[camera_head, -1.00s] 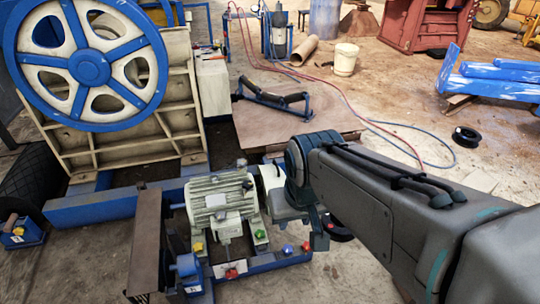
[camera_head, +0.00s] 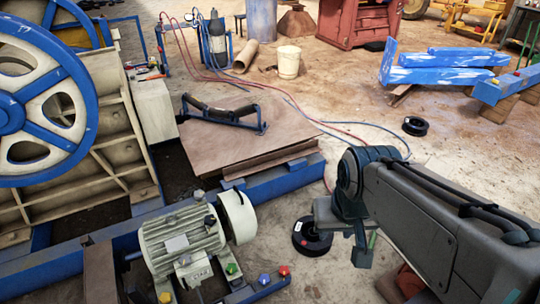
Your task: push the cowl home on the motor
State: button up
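The grey-green finned motor (camera_head: 180,240) sits on a blue frame at the lower left. The cream round cowl (camera_head: 238,216) is at the motor's right end, in line with it. I cannot tell whether a gap is left between cowl and motor body. My gripper (camera_head: 361,256) hangs from my wrist to the right of the cowl, clearly apart from it. Its fingers are small and dark, partly hidden by my wrist, and I cannot see their opening.
Coloured knobs, one of them red (camera_head: 284,271), stand on the blue frame by the motor. A black reel (camera_head: 311,236) lies on the floor between cowl and gripper. The blue-spoked flywheel (camera_head: 40,105) is at left.

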aim_at(240, 212)
jog(key=i, duration=1.15)
jog(key=u, duration=0.8)
